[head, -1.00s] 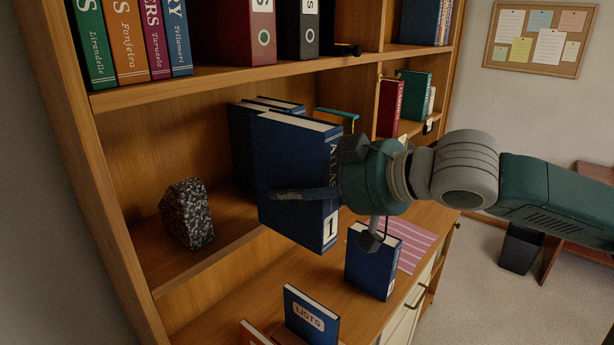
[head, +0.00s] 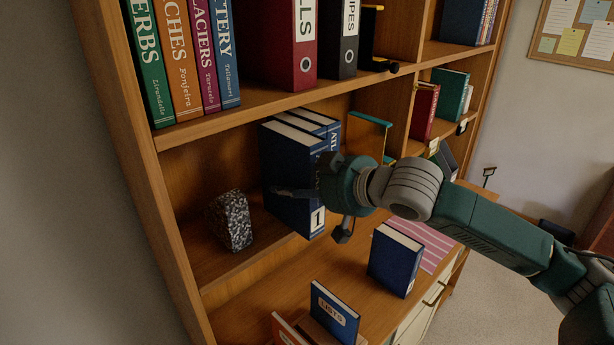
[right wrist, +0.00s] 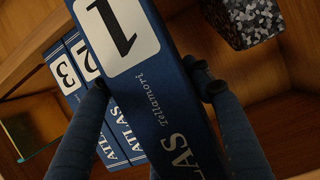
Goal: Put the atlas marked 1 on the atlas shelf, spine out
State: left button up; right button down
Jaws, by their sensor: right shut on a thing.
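The blue atlas marked 1 (head: 283,160) stands upright at the middle shelf (head: 203,267), its white label and lettered spine facing out. My right gripper (head: 300,192) is shut on it, one finger along its left cover. In the right wrist view the atlas (right wrist: 165,105) lies between the two fingers (right wrist: 155,105). Atlases marked 2 (right wrist: 87,62) and 3 (right wrist: 66,75) stand beside it, spines out; their tops show in the head view (head: 318,121). Whether atlas 1 rests on the board is hard to tell. My left gripper is out of view.
A speckled stone block (head: 231,221) stands left of the atlases on the shelf. A teal divider (head: 370,119) is to their right. Below, a blue book (head: 396,258) and a LISTS book (head: 334,313) stand on the desk.

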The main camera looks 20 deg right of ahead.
jog(key=shift+w+a+r+p, duration=0.1)
jog(key=shift+w+a+p, duration=0.45)
jog(key=shift+w, duration=0.75)
jog(key=shift+w+a+r+p, duration=0.1)
jog(key=shift+w+a+p, duration=0.3)
jog(key=shift+w+p, duration=0.6)
jog(key=shift+w+a+p, duration=0.4)
jog(key=shift+w+a, duration=0.05)
jog(key=shift+w, duration=1.1)
jog(key=shift+f+b, duration=0.4)
jog(key=shift+f, duration=0.8)
jog(key=c, duration=0.8)
grip_release()
jog(key=shift+o, duration=0.5)
jog(key=shift+s, duration=0.1)
jog(key=shift+f, duration=0.25)
jog(key=v, duration=1.1)
jog(key=shift+s+d+r, duration=0.1)
jog(key=shift+s+r, duration=0.3)
jog(key=shift+s, duration=0.1)
